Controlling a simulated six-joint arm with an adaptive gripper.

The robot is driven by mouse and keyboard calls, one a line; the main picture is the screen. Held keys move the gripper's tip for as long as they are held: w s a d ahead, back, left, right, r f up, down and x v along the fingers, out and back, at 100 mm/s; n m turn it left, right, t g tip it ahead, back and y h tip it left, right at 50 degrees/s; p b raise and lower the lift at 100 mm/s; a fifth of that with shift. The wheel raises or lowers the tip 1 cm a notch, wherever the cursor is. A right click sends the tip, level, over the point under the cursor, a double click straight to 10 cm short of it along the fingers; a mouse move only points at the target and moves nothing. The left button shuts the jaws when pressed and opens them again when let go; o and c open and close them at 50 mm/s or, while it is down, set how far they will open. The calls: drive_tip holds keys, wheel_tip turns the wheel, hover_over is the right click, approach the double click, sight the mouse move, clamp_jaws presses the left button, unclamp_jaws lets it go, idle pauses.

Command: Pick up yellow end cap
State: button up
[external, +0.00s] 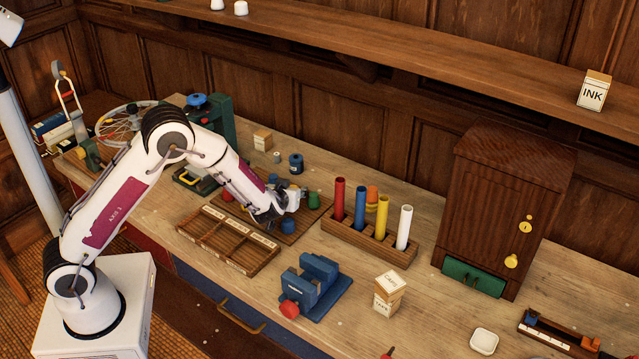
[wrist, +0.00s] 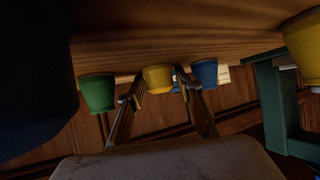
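My gripper (external: 283,205) is low over the brown board of small caps at the middle of the bench. In the wrist view, the fingers (wrist: 158,92) are apart, with a small yellow cap (wrist: 158,79) showing in the gap between their tips. I cannot tell whether they touch it. A second, larger-looking yellow piece (wrist: 303,46) shows at the right edge of the wrist view. A green cap (wrist: 97,93) is to the left and a blue cap (wrist: 204,73) to the right of the fingers. In the external view the gripper hides most of the yellow cap area.
A green cap (external: 314,200) and blue cap (external: 288,227) stand close to my gripper. A wooden rack (external: 350,238) of coloured tubes is to the right. A divided tray (external: 228,242) lies in front, a blue vise (external: 316,285) front right.

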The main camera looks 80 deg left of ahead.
drive_tip(key=c, duration=0.5)
drive_tip(key=shift+r, duration=0.15)
drive_tip(key=shift+r, duration=4.9)
